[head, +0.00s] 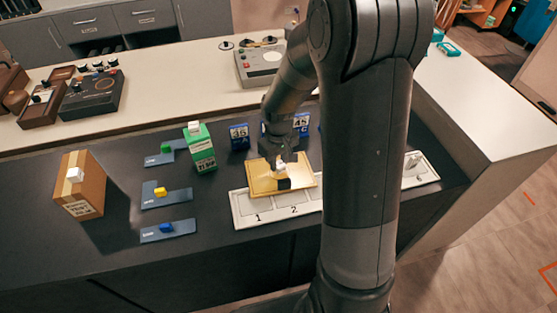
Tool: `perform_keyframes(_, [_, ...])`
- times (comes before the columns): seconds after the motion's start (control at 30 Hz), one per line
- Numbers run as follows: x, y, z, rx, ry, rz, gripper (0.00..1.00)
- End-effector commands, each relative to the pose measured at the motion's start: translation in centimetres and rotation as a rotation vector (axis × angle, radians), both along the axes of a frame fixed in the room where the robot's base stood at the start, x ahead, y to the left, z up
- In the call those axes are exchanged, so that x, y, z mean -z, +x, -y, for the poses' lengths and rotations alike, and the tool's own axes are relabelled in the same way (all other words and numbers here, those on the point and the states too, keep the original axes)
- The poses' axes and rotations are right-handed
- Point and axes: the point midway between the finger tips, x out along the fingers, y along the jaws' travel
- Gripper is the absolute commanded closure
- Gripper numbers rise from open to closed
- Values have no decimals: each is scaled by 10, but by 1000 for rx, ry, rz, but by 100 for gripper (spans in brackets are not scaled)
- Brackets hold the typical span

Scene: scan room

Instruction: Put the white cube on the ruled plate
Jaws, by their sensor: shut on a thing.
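My gripper (279,163) is pointed down over a yellow-tan plate (260,185) and shut on a small white cube (280,169). The cube is over the plate, by a black cube (284,184) in front of it; I cannot tell whether it touches the plate. Ruled lines on this plate are too small to make out. The tan plate overlaps a long white board (243,215) marked with numbered spaces. My arm hides the middle of that board.
A brown box (90,190) and a green box (201,150) each have a white object on top. Blue mats hold a green cube (166,148), a yellow cube (160,193) and a blue cube (166,228). Blue number signs (239,137) stand behind the plate.

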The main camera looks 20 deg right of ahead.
Motion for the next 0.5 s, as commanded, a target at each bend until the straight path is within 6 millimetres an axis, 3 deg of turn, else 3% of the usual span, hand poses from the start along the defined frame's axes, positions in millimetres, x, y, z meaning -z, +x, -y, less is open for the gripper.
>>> perform_keyframes(0.33, [10, 0, 0, 0, 1, -1, 95])
perform_keyframes(0.37, [10, 0, 0, 0, 1, -1, 73])
perform_keyframes(0.5, [10, 0, 0, 0, 0, 0, 62])
